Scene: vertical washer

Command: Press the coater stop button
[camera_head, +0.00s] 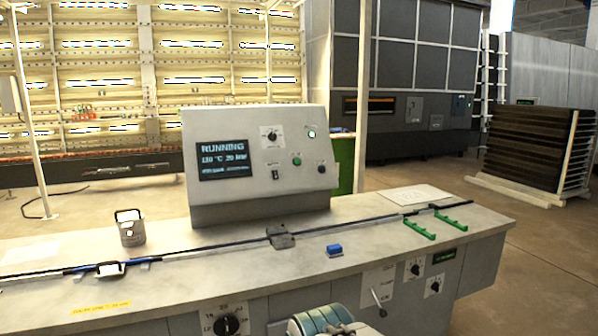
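A grey control console (255,207) stands on the long bench. Its screen (223,160) reads "RUNNING" with smaller lines of figures below. My gripper is not in view. A teal and grey rounded part at the bottom centre appears to be mine, well below the console.
The bench top (190,265) carries a rail, a grey canister (130,228), a blue block (334,250) and green brackets (420,229). Knobs (228,326) and a lever (378,302) sit on its front.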

